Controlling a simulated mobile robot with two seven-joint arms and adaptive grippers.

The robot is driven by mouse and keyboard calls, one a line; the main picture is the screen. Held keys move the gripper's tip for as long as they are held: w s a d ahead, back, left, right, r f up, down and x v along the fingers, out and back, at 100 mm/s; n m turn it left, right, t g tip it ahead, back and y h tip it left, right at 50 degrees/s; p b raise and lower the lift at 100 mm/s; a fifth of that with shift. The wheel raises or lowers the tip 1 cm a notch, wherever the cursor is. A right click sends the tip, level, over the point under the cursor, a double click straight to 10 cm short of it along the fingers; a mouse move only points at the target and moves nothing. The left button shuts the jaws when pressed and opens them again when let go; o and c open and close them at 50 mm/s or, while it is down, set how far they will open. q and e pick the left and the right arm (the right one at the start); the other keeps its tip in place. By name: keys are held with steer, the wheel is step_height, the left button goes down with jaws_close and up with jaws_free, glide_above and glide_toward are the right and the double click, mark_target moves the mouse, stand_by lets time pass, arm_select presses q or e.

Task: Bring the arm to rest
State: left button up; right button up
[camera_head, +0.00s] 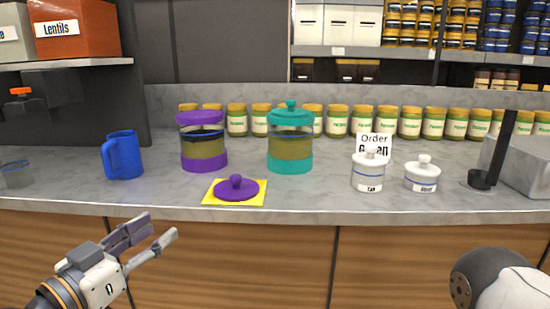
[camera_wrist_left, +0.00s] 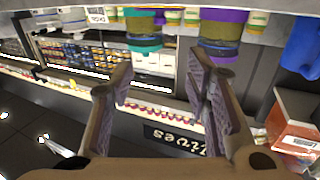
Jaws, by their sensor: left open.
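My left gripper (camera_head: 151,229) is at the lower left in the head view, in front of the counter and below its top edge. Its fingers are apart and nothing is between them. The left wrist view also shows the empty, spread fingers (camera_wrist_left: 160,75), with the counter scene upside down behind them. My right gripper does not show; only a rounded part of my right arm is at the lower right of the head view.
The counter (camera_head: 320,199) holds a blue mug (camera_head: 124,155), a purple-banded jar (camera_head: 203,147), a teal-lidded jar (camera_head: 290,144), and a purple lid (camera_head: 237,189) on a yellow square (camera_head: 213,195). Two white pots (camera_head: 368,173) stand right. Air before the wooden front (camera_head: 240,255) is clear.

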arm_select(q)
steer(key=s+d+f+n+g+y, duration=0.15)
steer(key=s+f+g, duration=0.45)
steer(key=f, duration=0.6)
steer(key=s+d+f+n+g+y, duration=0.15)
steer(key=s+f+g, duration=0.25)
steer(key=s+f, duration=0.55)
steer(key=s+a+f+n+g+y, duration=0.1)
steer(key=s+f+g, duration=0.3)
steer(key=s, duration=0.9)
steer(key=s+a+f+n+g+y, duration=0.1)
steer(key=s+a+f+g+y, duration=0.1)
steer(key=s+f, duration=0.5)
steer(key=s+g+y, duration=0.1)
steer(key=s+g, duration=0.1)
steer(key=s, duration=0.4)
steer(key=shift+a+f+g+p, duration=0.2)
steer(key=shift+g+p, duration=0.1)
steer(key=shift+g, duration=0.1)
